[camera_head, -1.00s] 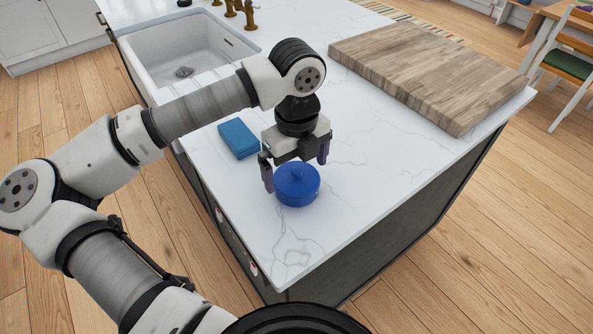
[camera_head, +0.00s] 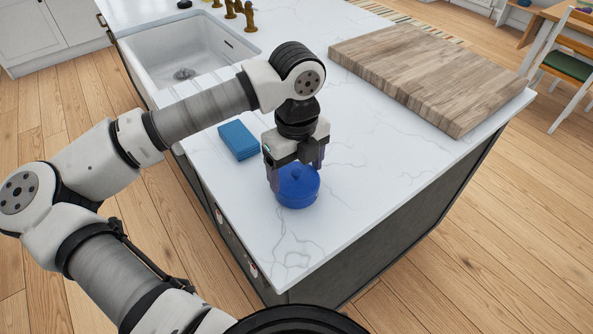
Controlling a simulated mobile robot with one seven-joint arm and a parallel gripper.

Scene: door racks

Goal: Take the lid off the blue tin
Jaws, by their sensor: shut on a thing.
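The blue tin (camera_head: 298,203) stands upright on the white marble counter, near its front corner. Its round blue lid (camera_head: 306,184) with a small knob sits on top of it. My gripper (camera_head: 295,178) points down at the tin from behind and above. Its fingers are closed in on the sides of the lid, one at the left edge and one at the right rear. The far side of the lid and the exact contact points are hidden by the fingers and the gripper body.
A blue folded cloth or block (camera_head: 239,140) lies left of my gripper. A large wooden board (camera_head: 430,75) lies at the back right. A white sink (camera_head: 185,50) with brass taps is at the back left. The counter right of the tin is clear.

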